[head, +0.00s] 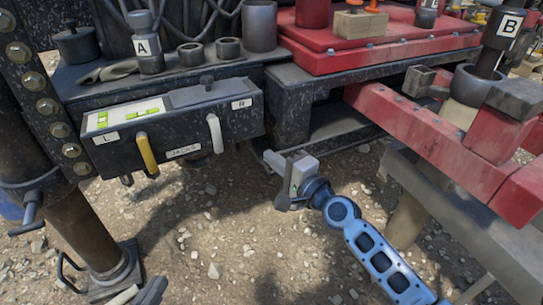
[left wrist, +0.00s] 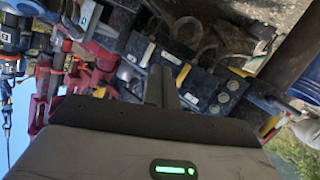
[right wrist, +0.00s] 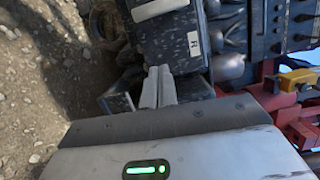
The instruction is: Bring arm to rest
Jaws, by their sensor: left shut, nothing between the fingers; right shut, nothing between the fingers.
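My right gripper (head: 275,162) is at the end of my blue right arm, in front of the rig and just right of the jack control box (head: 180,130). Its fingers show pressed together and empty in the right wrist view (right wrist: 158,88), close to the box's labelled end. Whether they touch the box I cannot tell. My left gripper (head: 125,296) shows only in part at the bottom left edge of the head view. In the left wrist view its fingers (left wrist: 160,88) are shut with nothing between them, and the rig lies beyond them.
The control box has a yellow lever (head: 147,153) and a white lever (head: 215,133). A red beam (head: 430,125) runs along the right, above my right arm. A thick jack leg (head: 85,225) stands at left. Gravel ground (head: 220,240) between is mostly open.

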